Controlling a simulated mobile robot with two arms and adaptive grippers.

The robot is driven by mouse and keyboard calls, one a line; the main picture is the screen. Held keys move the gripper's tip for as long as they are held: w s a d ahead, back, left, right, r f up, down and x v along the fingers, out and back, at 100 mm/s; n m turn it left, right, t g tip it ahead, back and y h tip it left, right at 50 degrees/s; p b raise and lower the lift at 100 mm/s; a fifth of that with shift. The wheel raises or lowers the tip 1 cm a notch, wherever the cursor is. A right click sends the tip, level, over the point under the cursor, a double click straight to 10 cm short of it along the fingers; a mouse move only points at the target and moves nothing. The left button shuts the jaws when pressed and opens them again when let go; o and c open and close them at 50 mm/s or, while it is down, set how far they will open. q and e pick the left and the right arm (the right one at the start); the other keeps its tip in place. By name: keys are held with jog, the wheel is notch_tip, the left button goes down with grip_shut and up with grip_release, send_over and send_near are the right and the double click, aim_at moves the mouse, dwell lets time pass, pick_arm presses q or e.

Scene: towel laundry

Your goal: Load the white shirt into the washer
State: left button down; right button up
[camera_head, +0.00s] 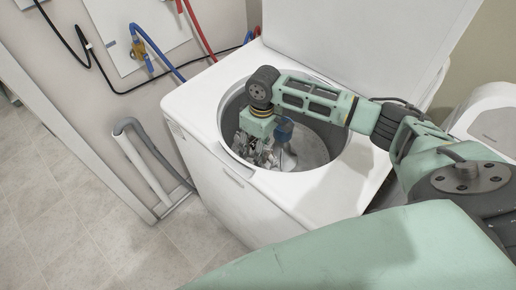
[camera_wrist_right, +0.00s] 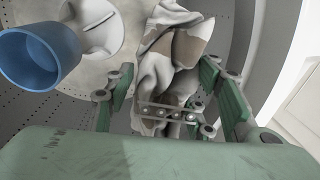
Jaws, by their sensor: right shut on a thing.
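The washer (camera_head: 200,104) is a white top-loader with its lid raised and its round drum opening uncovered. My right gripper (camera_head: 258,152) reaches down inside the drum, near the left side of the opening. In the right wrist view, my right gripper (camera_wrist_right: 172,112) is shut on a crumpled white cloth with brown-grey patches, the shirt (camera_wrist_right: 158,75). The shirt hangs inside the drum, and its lower part is hard to make out. In the head view the gripper mostly hides the shirt. My left gripper is not in view.
The agitator (camera_wrist_right: 98,25) with a blue cup-shaped top (camera_wrist_right: 40,58) stands in the drum close beside the gripper. The raised lid (camera_head: 370,40) is behind the opening. Hoses (camera_head: 160,55) run along the wall at left. The floor (camera_head: 75,205) at left is clear.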

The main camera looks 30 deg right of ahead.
notch_tip(320, 180, down, 14)
jog(key=b, duration=0.8)
jog(key=shift+f+b, duration=0.2)
jog(key=shift+b, duration=0.2)
jog(key=o, duration=1.3)
jog(key=shift+o, duration=0.2)
notch_tip(320, 180, up, 12)
jog(key=p, duration=1.3)
jog(key=shift+r, duration=0.15)
